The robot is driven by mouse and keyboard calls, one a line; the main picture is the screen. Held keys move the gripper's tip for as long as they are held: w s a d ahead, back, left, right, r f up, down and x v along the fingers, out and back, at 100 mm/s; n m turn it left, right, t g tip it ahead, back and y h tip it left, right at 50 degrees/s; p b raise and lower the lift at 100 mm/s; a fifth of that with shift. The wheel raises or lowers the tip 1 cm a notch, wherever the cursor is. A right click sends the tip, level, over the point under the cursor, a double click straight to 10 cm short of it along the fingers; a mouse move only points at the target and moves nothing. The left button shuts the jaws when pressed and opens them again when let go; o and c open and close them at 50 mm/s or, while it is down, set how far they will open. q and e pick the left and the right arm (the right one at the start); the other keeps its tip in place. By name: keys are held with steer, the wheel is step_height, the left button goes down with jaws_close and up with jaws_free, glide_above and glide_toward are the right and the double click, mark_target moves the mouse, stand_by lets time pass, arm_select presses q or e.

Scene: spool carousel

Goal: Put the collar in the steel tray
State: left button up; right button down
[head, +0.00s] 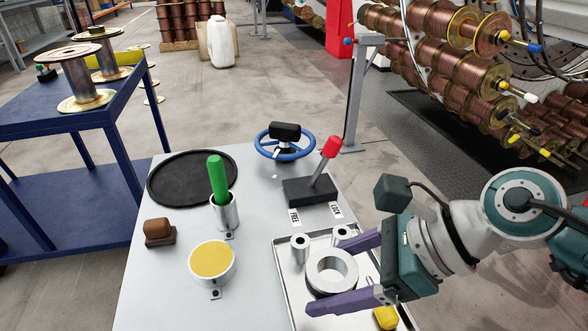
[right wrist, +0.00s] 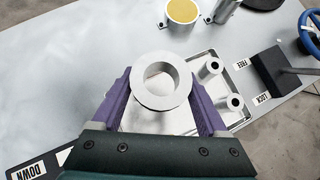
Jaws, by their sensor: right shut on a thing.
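The collar (head: 316,277) is a thick grey metal ring with a wide hole; it also shows in the right wrist view (right wrist: 160,103). My right gripper (head: 325,273) has its two purple fingers on either side of the collar and is shut on it. The collar lies flat over the steel tray (head: 283,290), inside its rim as seen from the head; I cannot tell whether it touches the tray floor. The tray also shows under the collar in the right wrist view (right wrist: 207,135). My left gripper is not in view.
Two small steel bushes (head: 300,249) stand in the tray's far part, and a yellow piece (head: 386,317) is near its right side. Behind are a lever block (head: 310,191) and a blue handwheel (head: 285,152). A yellow-topped cup (head: 212,262) and green-handled tool (head: 217,178) stand left.

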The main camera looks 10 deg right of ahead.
steer(key=shift+f, duration=0.45)
step_height(320, 180, down, 8)
steer(key=b, duration=0.7)
steer(key=shift+r, duration=0.15)
jaws_free()
steer(key=p+v, duration=0.2)
steer(key=v, duration=0.8)
steer(key=shift+p, duration=0.4)
